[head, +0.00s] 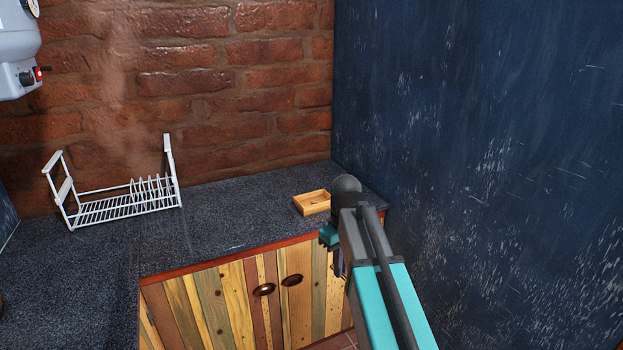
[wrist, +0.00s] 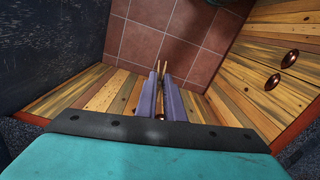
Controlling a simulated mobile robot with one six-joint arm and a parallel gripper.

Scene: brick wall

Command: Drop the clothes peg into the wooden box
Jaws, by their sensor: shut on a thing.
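The wooden box (head: 316,209) is small, shallow and light-coloured. It stands on the dark counter near the right corner in the head view, with a small darker patch inside that I cannot make out. My gripper (wrist: 162,79) points down over the floor in the wrist view, its purple fingers shut on the clothes peg (wrist: 163,60). The peg's two thin wooden ends stick out past the fingertips. In the head view my gripper (head: 338,265) is in front of the counter's edge, below and slightly right of the box, partly hidden by my arm; the peg cannot be made out there.
The dark speckled counter (head: 230,220) is clear left of the box. A white dish rack (head: 120,200) stands farther left. Wooden cupboard doors (head: 235,295) with dark handles are below. A dark blue wall (head: 480,130) rises close on the right. Red tiles (wrist: 150,45) cover the floor.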

